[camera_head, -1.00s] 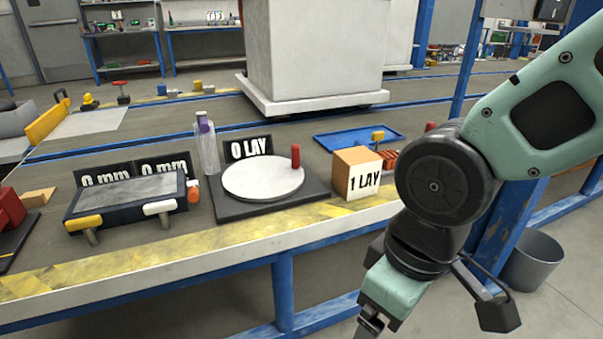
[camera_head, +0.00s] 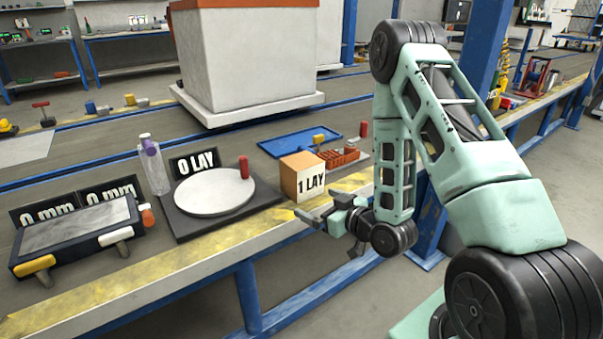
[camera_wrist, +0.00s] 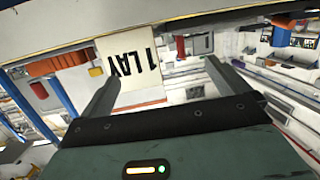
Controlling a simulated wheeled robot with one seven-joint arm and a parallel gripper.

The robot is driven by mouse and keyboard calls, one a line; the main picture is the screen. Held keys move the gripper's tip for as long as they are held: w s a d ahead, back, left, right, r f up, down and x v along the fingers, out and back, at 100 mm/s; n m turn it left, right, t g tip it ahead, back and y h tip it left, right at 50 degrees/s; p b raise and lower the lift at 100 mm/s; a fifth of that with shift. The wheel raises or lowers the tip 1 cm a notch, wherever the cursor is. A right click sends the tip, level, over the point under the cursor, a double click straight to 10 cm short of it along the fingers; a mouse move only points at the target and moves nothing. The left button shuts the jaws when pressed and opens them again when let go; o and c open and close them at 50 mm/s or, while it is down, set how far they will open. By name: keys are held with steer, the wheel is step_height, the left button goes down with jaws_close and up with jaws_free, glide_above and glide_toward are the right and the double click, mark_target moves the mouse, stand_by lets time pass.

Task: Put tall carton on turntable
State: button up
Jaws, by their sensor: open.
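The carton (camera_head: 303,178), orange on top and side with a white "1 LAY" face, stands upright on the bench near its front edge. The turntable (camera_head: 215,192) is a round white disc on a dark base left of the carton, with a red knob and a "0 LAY" sign behind. Its disc is bare. My gripper (camera_head: 309,215) is open and empty, in front of the carton and apart from it. In the wrist view the carton (camera_wrist: 130,65) shows beyond and between the open fingers (camera_wrist: 162,72), turned sideways.
A clear bottle (camera_head: 153,165) stands left of the turntable, beside a dark device (camera_head: 75,235) with "0 mm" signs. A blue tray (camera_head: 300,139) and an orange ribbed part (camera_head: 340,157) lie behind the carton. A large pale crate (camera_head: 245,65) stands farther back.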

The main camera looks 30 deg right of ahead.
steer(key=m+t+h, duration=0.2)
glide_toward(311, 178)
steer(key=w+b, duration=0.1)
steer(key=b, duration=0.3)
steer(key=w+b, duration=0.2)
steer(key=b, duration=0.2)
steer(key=w+b, duration=0.1)
steer(key=b, duration=0.3)
steer(key=shift+w+d+f, duration=0.1)
steer(key=shift+w+f, duration=0.2)
steer(key=shift+w, duration=0.1)
steer(key=w, duration=0.4)
steer(key=shift+w+r+b, duration=0.15)
steer(key=shift+w+b, duration=0.05)
steer(key=shift+b, duration=0.15)
steer(key=shift+w+b, duration=1.2)
steer(key=shift+w, duration=1.45)
steer(key=c, duration=1.1)
steer(key=shift+o, duration=0.2)
steer(key=shift+r, duration=0.1)
step_height(311, 178, up, 18)
steer(key=p, duration=0.7)
steer(key=shift+p, duration=0.4)
